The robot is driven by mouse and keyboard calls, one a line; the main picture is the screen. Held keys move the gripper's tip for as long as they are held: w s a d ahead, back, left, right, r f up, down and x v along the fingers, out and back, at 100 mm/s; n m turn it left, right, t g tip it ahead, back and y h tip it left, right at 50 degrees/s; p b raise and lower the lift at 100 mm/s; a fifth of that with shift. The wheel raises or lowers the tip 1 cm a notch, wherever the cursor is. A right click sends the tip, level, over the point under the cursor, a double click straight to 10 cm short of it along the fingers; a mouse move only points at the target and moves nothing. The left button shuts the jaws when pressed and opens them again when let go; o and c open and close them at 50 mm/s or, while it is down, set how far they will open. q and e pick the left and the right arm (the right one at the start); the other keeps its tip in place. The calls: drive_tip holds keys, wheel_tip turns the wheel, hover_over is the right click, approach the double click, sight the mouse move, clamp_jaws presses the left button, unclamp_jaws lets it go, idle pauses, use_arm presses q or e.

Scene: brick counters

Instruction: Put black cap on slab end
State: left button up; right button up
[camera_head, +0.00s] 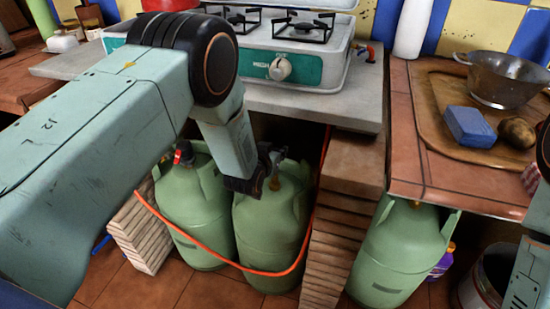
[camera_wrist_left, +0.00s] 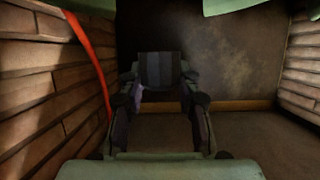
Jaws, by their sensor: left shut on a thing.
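The grey slab (camera_head: 350,112) lies on brick supports under the stove, with its front edge facing me. My left arm comes in from the left and bends down in front of it. My left gripper (camera_head: 268,165) is low by the slab's front edge, above the middle gas bottle, mostly hidden by my own wrist. In the left wrist view my left gripper (camera_wrist_left: 160,92) is shut on a dark, ridged block, which looks like the black cap (camera_wrist_left: 160,68). The cap cannot be made out in the head view. My right gripper is out of view.
Green gas bottles (camera_head: 272,232) stand under the slab, with an orange hose (camera_head: 225,262) across them. Brick stacks (camera_head: 340,225) flank this space. A stove (camera_head: 290,60) sits on the slab. A tiled counter at right holds a board (camera_head: 440,125), colander (camera_head: 505,78) and blue sponge (camera_head: 469,126).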

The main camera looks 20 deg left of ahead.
use_arm(q)
drive_tip(key=shift+r, duration=0.65)
drive_tip(key=shift+s+d+f+h, duration=0.25)
drive_tip(key=shift+d+f+h, duration=0.05)
drive_tip(key=shift+f, duration=0.05)
drive_tip(key=s+a+f+m+g+h+p, duration=0.15)
drive_tip(key=s+m+h, duration=0.25)
drive_tip(key=s, duration=0.5)
drive_tip(key=s+f+m+g+h, duration=0.1)
drive_tip(key=s+m+g+h, duration=0.3)
drive_tip(key=s, duration=0.6)
drive_tip(key=s+d+r+m+h+p, duration=0.2)
drive_tip(key=s+r+m+h, duration=0.1)
drive_tip(key=s+r, duration=0.5)
wheel_tip(320, 180, up, 9)
drive_tip(key=w+y+p, duration=0.1)
drive_tip(key=shift+w+r, duration=0.15)
drive_tip(key=shift+w, duration=0.25)
drive_tip(key=shift+a+n, duration=0.2)
drive_tip(key=shift+n, duration=0.1)
